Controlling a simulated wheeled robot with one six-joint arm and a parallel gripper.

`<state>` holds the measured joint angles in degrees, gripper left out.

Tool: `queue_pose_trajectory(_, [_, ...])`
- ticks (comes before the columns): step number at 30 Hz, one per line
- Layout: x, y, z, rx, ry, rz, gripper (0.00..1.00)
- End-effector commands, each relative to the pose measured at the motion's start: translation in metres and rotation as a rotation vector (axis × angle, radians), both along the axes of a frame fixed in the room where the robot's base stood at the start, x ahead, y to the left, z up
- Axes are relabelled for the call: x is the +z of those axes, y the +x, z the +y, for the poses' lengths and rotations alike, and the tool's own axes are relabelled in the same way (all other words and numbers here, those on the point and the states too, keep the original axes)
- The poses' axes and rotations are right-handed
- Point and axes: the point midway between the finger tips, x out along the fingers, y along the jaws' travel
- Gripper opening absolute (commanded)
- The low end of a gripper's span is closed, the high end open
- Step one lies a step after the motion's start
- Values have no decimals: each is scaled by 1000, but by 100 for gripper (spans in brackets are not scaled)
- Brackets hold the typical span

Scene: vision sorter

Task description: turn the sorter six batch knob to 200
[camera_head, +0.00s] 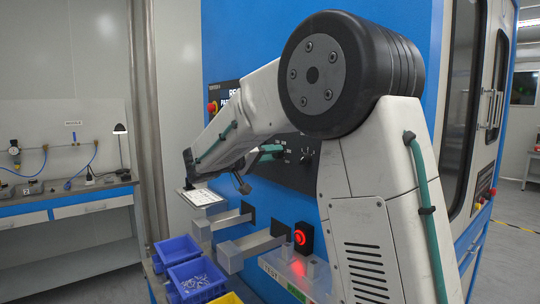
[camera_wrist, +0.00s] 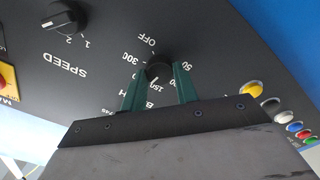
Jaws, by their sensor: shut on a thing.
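The batch knob (camera_wrist: 158,70) is a round black knob on the dark panel (camera_wrist: 105,75) in the wrist view. My gripper (camera_wrist: 160,76) has its two green fingers on either side of the knob and is shut on it. Labels OFF, 300 and 150 show around the knob, turned over in this view. One label at the right is partly covered by a finger. No 200 label is readable; the left finger covers part of the dial. I cannot tell the pointer's exact setting. In the head view my arm hides most of the panel and the knob.
A speed knob (camera_wrist: 64,18) and a yellow-backed red switch (camera_wrist: 7,82) are on the panel. Coloured buttons (camera_wrist: 272,104) line its edge.

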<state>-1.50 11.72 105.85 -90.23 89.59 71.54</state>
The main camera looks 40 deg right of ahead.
Motion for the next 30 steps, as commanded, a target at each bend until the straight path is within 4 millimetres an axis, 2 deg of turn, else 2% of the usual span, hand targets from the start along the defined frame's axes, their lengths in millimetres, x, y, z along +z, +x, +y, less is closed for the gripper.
queue_pose_trajectory(12, [-1,0,0,0,9,-229,7])
queue_pose_trajectory(30, [-1,0,0,-1,12,-278,7])
